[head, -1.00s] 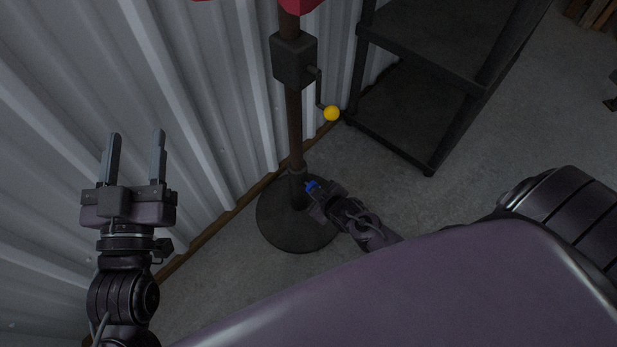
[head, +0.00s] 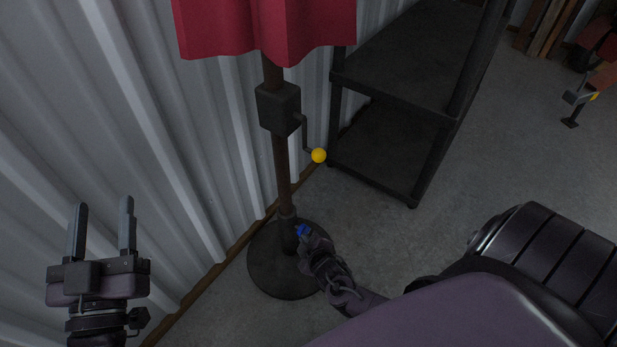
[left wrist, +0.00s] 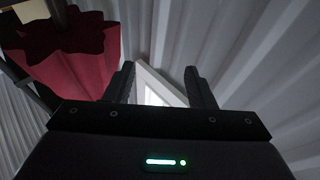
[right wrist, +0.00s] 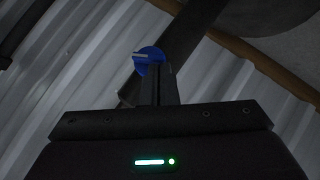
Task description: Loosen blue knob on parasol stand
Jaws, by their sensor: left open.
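The blue knob (head: 302,230) is low on the parasol stand's brown pole, just above the round dark base (head: 268,277). My right gripper (head: 306,238) is at the knob, reaching in from the right. In the right wrist view the knob (right wrist: 148,60) is a blue disc with a pale ridge. It shows at the tips of my right fingers (right wrist: 163,78), which are close together. The knob lies slightly left of them, and I cannot tell whether they touch it. My left gripper (head: 101,222) is open and empty at the left, away from the stand.
A dark crank box (head: 279,108) with a yellow-ended handle (head: 318,155) sits higher on the pole, below red parasol cloth (head: 265,30). A corrugated metal wall (head: 150,120) is close behind. A black shelf (head: 400,75) stands right of the pole, with open floor beyond it.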

